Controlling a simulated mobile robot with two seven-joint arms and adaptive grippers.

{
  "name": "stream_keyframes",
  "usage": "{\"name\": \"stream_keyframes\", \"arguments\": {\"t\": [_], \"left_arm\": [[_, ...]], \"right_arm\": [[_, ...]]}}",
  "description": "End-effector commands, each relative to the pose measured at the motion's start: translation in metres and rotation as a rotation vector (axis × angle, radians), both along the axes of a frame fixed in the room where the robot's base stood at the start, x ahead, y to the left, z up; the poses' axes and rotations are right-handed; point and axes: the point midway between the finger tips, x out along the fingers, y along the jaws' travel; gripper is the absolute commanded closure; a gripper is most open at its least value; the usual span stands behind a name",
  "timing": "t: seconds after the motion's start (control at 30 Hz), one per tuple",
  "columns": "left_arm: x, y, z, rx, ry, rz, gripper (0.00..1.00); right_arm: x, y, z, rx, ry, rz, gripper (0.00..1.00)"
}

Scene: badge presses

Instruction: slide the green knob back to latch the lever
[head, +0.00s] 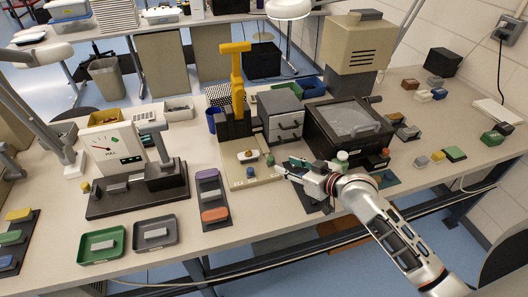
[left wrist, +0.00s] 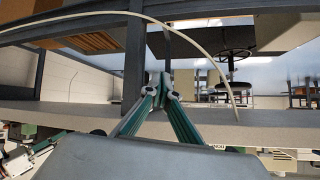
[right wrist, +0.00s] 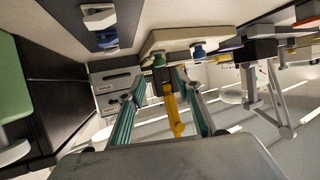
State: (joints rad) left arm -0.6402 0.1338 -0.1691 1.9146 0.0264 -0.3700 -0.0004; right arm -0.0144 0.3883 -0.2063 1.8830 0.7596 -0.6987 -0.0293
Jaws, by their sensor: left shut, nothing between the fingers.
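The yellow lever (head: 236,78) stands upright on the black press at the back of a beige base plate (head: 240,181). The green knob (head: 270,159) is small at the plate's right side; it also shows in the right wrist view (right wrist: 159,60). A blue knob (head: 250,173) is on the same plate. My right gripper (head: 283,172) reaches in from the right, just in front of the green knob. In the right wrist view its fingers (right wrist: 160,82) are apart with nothing between them, and the knob is just beyond. My left gripper (left wrist: 163,85) is shut and empty in the left wrist view.
A grey drawer box (head: 281,122) and a black machine (head: 348,130) stand right of the press. A gauge device (head: 118,150) is on the left. Green and grey trays (head: 101,245) lie at the front left. Free table is small near the right gripper.

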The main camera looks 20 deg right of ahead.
Motion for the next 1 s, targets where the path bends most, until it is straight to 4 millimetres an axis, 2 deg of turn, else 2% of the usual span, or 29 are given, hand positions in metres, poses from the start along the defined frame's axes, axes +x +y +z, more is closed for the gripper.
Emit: {"name": "stream_keyframes", "arguments": {"t": [0.17, 0.4, 0.6, 1.0], "left_arm": [[-0.008, -0.002, -0.004, -0.003, 0.014, -0.001, 1.0], [-0.015, -0.011, -0.008, -0.02, 0.029, 0.003, 1.0], [-0.014, -0.01, -0.006, -0.02, 0.027, 0.007, 1.0], [-0.005, -0.004, -0.002, -0.008, 0.012, 0.006, 1.0]], "right_arm": [[0.009, 0.003, -0.003, 0.004, -0.002, -0.001, 0.66], [0.04, 0.018, -0.017, 0.005, 0.0, -0.002, 0.66], [0.059, 0.026, -0.026, 0.003, -0.001, -0.001, 0.66], [0.066, 0.03, -0.03, 0.003, -0.001, -0.001, 0.66]]}}
